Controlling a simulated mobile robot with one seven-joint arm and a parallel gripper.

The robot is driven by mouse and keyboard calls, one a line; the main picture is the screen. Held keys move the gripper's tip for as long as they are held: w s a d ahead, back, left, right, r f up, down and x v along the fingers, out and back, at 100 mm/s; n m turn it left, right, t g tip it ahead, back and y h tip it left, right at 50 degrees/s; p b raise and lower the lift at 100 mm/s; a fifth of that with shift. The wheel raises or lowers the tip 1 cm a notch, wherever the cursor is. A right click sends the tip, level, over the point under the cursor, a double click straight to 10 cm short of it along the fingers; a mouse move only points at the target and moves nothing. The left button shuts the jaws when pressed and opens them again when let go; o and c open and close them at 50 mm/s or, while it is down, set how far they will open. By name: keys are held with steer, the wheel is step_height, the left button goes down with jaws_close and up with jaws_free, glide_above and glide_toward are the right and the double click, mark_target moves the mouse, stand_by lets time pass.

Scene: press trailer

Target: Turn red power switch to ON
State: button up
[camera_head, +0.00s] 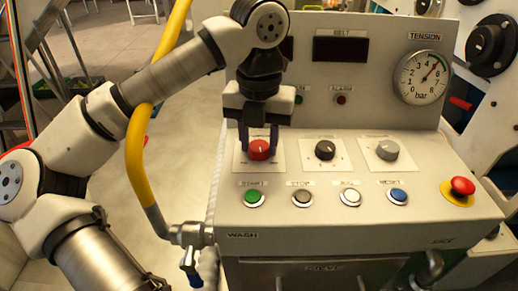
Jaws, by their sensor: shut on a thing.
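The red power switch (259,151) is a round red knob on a white square plate, at the left of the knob row on the panel's sloping top. A light mark shows on its top. My gripper (259,138) comes down from above with one dark finger on each side of the red knob, shut on it. The gripper body hides part of the plate's upper area and any label above it, so I cannot read the ON marking.
Right of the red knob are a black knob (325,150) and a grey knob (387,150). Below are a green button (251,196), several other buttons and a red emergency stop (462,187). A pressure gauge (422,77) is on the upright panel. A yellow hose (137,150) passes by my arm.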

mark_target(259, 146)
steer(key=m+b, duration=0.2)
steer(key=m, duration=0.3)
steer(key=shift+m, duration=0.3)
steer(key=m+b, duration=0.1)
steer(key=m, duration=0.4)
steer(key=shift+m, duration=0.3)
steer(key=o, duration=1)
step_height(259, 146, up, 14)
steer(key=shift+f+p, duration=0.1)
steer(key=shift+p, duration=0.55)
